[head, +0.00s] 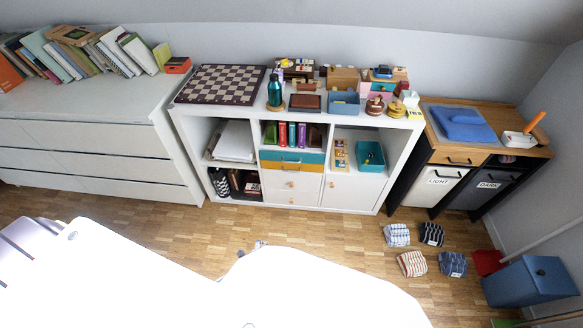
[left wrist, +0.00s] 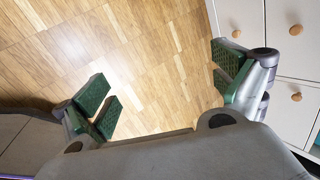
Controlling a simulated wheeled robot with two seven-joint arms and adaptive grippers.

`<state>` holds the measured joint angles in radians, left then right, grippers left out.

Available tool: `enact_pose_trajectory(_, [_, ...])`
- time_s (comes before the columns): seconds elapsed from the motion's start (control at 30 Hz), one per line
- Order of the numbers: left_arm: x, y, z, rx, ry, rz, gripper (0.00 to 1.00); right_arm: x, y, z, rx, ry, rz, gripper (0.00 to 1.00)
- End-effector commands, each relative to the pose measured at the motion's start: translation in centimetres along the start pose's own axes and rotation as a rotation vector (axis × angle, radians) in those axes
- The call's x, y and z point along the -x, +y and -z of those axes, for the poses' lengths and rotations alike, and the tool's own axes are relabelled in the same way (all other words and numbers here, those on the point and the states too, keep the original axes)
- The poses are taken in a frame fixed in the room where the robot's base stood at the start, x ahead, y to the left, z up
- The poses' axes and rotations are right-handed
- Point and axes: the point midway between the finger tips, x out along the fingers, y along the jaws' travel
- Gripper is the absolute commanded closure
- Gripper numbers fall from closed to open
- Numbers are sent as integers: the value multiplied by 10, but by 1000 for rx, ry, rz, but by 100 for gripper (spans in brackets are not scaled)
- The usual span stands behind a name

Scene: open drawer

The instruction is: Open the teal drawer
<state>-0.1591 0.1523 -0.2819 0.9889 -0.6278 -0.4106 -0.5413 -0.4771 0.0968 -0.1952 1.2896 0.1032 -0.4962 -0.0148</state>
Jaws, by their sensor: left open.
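The teal drawer (head: 272,155) is in the middle column of the white cube shelf in the head view, above a yellow drawer (head: 280,166). Its front looks flush with the shelf. My left gripper (head: 260,245) barely shows in the head view, over the floor in front of the shelf; my own white body hides most of it. In the left wrist view, my left gripper (left wrist: 165,90) is open, its green finger pads wide apart with only wood floor between them. It is apart from the drawer. My right gripper is in neither view.
White doors with round wooden knobs (left wrist: 296,97) stand right of the fingers in the left wrist view. The white shelf (head: 378,160) holds a chessboard (head: 222,84) and a bottle (head: 275,92) on top. A laundry cabinet (head: 440,176) stands right. Floor before the shelf is clear.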

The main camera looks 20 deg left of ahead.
Motion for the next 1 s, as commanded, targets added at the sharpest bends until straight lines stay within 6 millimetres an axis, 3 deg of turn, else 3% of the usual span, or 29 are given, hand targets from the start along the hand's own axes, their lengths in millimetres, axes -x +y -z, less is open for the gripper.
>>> enact_pose_trajectory(0.1, [-14, -24, 4, -97, -12, 56, 4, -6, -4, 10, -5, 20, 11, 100])
enact_pose_trajectory(0.43, [-31, -91, 14, -359, -76, 203, 4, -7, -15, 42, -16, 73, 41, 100])
enact_pose_trajectory(1.0, [-32, -204, 32, -773, -277, 456, 4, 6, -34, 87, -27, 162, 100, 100])
